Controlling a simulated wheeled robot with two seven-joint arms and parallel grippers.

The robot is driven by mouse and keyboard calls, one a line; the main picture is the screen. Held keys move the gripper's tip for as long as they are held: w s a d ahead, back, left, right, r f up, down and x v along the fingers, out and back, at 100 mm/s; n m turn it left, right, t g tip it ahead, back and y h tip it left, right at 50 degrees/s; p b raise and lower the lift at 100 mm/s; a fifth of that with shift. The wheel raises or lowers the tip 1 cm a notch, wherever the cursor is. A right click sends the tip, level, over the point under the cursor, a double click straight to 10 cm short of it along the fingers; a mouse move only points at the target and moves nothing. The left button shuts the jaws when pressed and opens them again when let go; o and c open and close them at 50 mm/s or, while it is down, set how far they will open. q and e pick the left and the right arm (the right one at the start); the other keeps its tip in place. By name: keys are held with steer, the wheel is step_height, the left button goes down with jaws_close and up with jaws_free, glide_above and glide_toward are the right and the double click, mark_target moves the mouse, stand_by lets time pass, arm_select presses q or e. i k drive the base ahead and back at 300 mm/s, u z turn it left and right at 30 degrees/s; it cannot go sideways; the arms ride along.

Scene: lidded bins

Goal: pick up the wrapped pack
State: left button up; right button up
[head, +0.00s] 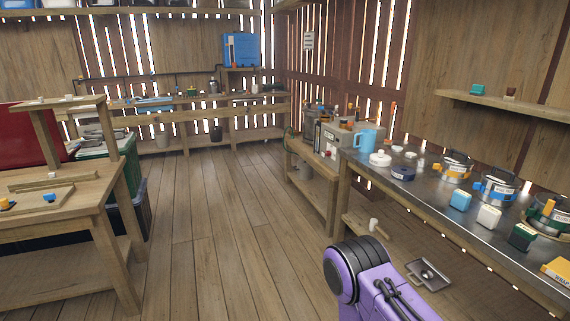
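A yellow and white pack (557,271) with dark lettering lies at the front right end of the dark counter, cut by the right picture edge. It may be the wrapped pack; its lettering is too small to read surely. Near it on the counter stand round metal bins with coloured clips, one orange (456,167), one blue (497,186) and one green-dark (549,210). A purple link of my arm shows at the bottom, left of the counter. Neither of my grippers is in view.
The dark counter (440,205) also holds small blue, white and dark green boxes and a blue jug (365,140). A wooden table (75,190) stands at the left. The plank floor (215,220) between them is clear. A metal tray (428,274) sits low at the right.

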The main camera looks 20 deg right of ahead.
mark_target(521, 236)
steer(key=i, duration=0.9)
steer(key=z, duration=4.55)
steer(key=k, duration=0.7)
steer(key=u, duration=1)
steer(key=i, duration=0.9)
